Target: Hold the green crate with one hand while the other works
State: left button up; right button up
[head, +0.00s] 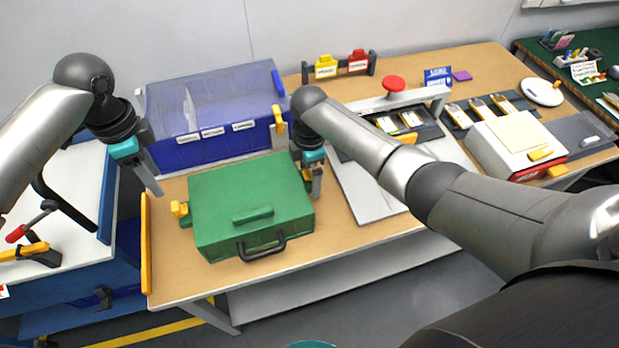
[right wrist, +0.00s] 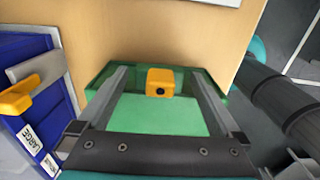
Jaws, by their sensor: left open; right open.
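The green crate (head: 250,190) sits on the wooden table with its lid down, a black handle (head: 262,249) at its front and a yellow latch (head: 180,209) on its left side. My right gripper (head: 315,182) is at the crate's right side. In the right wrist view its open fingers (right wrist: 160,78) stand either side of a yellow latch (right wrist: 160,90) on the green crate (right wrist: 150,115). Whether they touch the crate is unclear. My left gripper (head: 153,178) is open and empty, left of the crate's back left corner and apart from it.
A blue bin with a clear lid (head: 205,100) and labelled compartments stands behind the crate. A grey panel (head: 365,195) lies right of it, with a red button (head: 394,83) beyond. A white-topped blue cart (head: 60,210) is at left. A yellow bar (head: 146,245) lines the table's left edge.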

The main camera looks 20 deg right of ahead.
jog(key=shift+f, duration=1.2)
grip_shut()
dwell(0.3)
